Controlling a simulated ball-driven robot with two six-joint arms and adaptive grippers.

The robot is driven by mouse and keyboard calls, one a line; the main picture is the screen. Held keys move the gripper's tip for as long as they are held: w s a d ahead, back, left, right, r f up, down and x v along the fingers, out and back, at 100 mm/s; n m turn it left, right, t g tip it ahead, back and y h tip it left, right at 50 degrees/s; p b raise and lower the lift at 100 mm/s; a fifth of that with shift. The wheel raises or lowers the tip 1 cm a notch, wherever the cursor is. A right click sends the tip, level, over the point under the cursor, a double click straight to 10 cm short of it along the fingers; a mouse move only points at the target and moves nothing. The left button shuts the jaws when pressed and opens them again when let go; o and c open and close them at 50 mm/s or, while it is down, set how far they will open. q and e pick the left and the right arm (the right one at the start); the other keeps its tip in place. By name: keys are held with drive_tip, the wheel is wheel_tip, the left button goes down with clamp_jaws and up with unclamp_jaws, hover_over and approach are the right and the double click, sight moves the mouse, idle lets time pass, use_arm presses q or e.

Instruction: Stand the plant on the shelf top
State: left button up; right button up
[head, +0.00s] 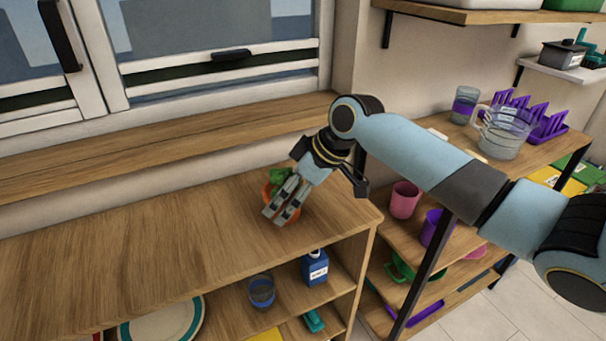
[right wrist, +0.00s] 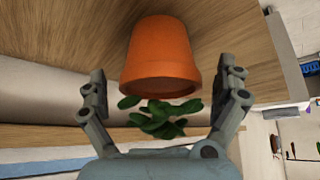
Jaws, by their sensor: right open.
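The plant is a green leafy clump in an orange pot (head: 277,174), on the wooden shelf top (head: 150,245) near its right end. In the head view my right gripper (head: 279,208) hides much of the pot. The right wrist view shows the orange pot (right wrist: 162,55) with its leaves hanging below it in the picture, and bare wood behind. In that view my right gripper (right wrist: 165,92) is open, with one finger on each side of the plant and visible gaps to the pot. My left gripper is not in view.
A wooden window ledge (head: 170,142) runs behind the shelf top. The shelf top left of the plant is clear. Below are a blue bottle (head: 315,268), a dark blue cup (head: 261,290) and plates (head: 165,325). A second shelf at right holds a glass jug (head: 503,135).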

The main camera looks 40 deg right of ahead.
drive_tip(key=v, duration=1)
drive_tip(key=shift+p, duration=0.3)
drive_tip(key=s+a+f+m+g+h, duration=0.1)
drive_tip(key=s+a+f+m+h, duration=0.2)
drive_tip(key=s, duration=0.7)
drive_tip(key=s+a+m+g+h, duration=0.15)
drive_tip(key=s+a, duration=0.25)
drive_tip(key=s, duration=0.6)
drive_tip(key=s+d+f+m+g+b, duration=0.1)
drive_tip(key=s+f+b, duration=0.1)
drive_tip(key=f, duration=1.5)
drive_tip(key=s+d+f+b, duration=0.2)
drive_tip(key=f, duration=1.5)
drive_tip(key=s+f+g+b, duration=0.1)
drive_tip(key=s+f+b, duration=0.1)
drive_tip(key=s+f, duration=1.3)
drive_tip(key=shift+s+d, duration=0.4)
drive_tip(key=shift+s, duration=0.7)
